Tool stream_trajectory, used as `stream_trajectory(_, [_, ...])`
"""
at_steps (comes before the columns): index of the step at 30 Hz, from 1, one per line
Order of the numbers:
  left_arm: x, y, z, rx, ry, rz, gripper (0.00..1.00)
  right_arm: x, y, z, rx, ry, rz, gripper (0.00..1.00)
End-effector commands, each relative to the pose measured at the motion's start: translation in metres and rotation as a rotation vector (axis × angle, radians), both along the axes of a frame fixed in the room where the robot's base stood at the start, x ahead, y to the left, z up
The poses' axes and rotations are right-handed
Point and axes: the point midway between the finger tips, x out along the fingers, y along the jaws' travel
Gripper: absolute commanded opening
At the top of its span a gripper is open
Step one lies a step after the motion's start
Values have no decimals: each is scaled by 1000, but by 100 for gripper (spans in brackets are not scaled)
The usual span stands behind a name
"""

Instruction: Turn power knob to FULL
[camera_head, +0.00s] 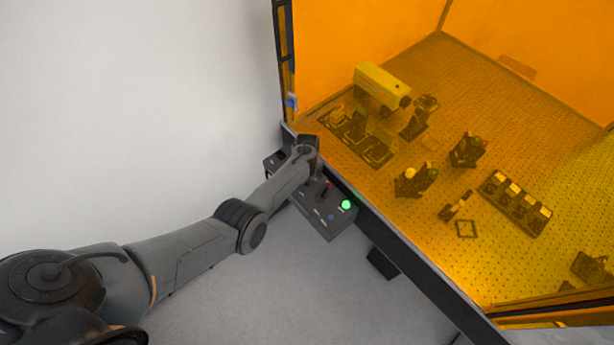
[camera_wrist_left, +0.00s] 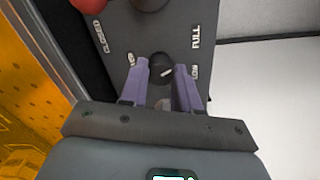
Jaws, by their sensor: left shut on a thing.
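In the left wrist view, a round black knob (camera_wrist_left: 162,68) with a short white mark sits between the two purple fingers of my left gripper (camera_wrist_left: 162,76). The gripper is shut on it. The white mark points up and to the right in that view. The label FULL (camera_wrist_left: 196,36) is printed on the panel, up and right of the knob. Smaller labels beside the knob are hard to read. In the head view, the dark control panel (camera_head: 322,218) is on the enclosure's front, and my left gripper (camera_head: 314,172) reaches down to it, hiding the knob.
A red control (camera_head: 327,185) and a lit green lamp (camera_head: 346,205) are on the panel. A dark round part (camera_wrist_left: 150,4) shows at the wrist view's top edge. The orange-walled enclosure beside the panel holds optics and a yellow box (camera_head: 379,84). The grey floor in front is clear.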

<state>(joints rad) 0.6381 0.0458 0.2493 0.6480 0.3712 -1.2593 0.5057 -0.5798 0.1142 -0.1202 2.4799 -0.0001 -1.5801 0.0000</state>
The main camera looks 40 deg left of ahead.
Motion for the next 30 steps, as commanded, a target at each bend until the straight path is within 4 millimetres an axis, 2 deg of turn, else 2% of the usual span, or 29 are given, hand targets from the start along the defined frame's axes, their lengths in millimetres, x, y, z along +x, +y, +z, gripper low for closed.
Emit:
stream_trajectory(9, [0, 0, -1, 1, 0, 132, 1, 0, 0, 0, -1, 0, 1, 52])
stream_trajectory(26, [0, 1, -1, 1, 0, 163, 1, 0, -2, 0, -11, 0, 6, 52])
stream_trajectory(27, [0, 1, -1, 1, 0, 163, 36, 0, -2, 0, -10, 1, 6, 52])
stream_trajectory(30, [0, 1, -1, 1, 0, 162, 51, 0, -2, 0, -8, 1, 6, 52])
